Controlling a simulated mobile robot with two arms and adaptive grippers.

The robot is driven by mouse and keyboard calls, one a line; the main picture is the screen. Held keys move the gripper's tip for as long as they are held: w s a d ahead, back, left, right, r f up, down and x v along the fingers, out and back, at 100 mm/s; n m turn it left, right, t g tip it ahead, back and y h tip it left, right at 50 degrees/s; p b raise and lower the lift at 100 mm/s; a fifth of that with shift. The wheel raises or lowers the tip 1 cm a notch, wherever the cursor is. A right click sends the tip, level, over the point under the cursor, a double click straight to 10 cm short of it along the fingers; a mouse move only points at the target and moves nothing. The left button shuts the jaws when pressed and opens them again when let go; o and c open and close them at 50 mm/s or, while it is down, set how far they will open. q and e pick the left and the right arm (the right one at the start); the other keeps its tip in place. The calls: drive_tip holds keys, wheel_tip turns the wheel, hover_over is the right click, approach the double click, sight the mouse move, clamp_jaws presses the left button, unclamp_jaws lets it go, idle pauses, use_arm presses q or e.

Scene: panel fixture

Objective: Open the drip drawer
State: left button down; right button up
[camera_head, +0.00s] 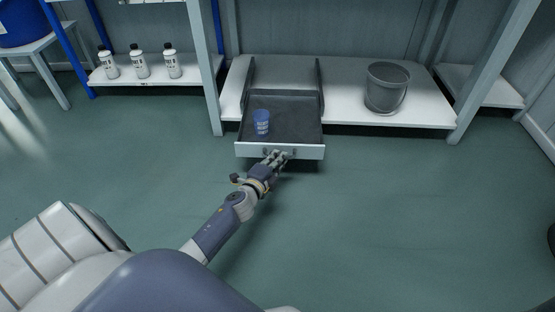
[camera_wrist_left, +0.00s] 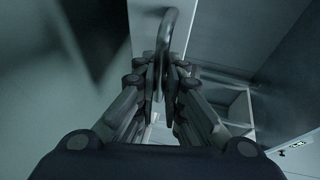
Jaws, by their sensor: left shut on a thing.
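The drip drawer (camera_head: 290,117) is a dark tray with a white front panel (camera_head: 308,152). In the head view it stands pulled out past the front edge of the low shelf. A small blue cup (camera_head: 262,122) stands inside it at the left. My left gripper (camera_head: 276,157) is at the drawer's front, shut on the drawer handle. In the left wrist view the fingers (camera_wrist_left: 164,85) close around the dark curved handle (camera_wrist_left: 168,28). The fingers partly hide the handle in the head view. My right gripper is not in view.
A grey bucket (camera_head: 387,87) stands on the low white shelf (camera_head: 345,104) right of the drawer. Several white bottles, including one in the middle (camera_head: 141,66), stand on a shelf at the left. Grey posts (camera_head: 204,70) flank the shelf. The green floor (camera_head: 380,210) in front is clear.

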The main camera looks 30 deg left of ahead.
use_arm(q)
drive_tip(key=c, duration=1.7)
unclamp_jaws()
drive_tip(key=shift+v, duration=3.75)
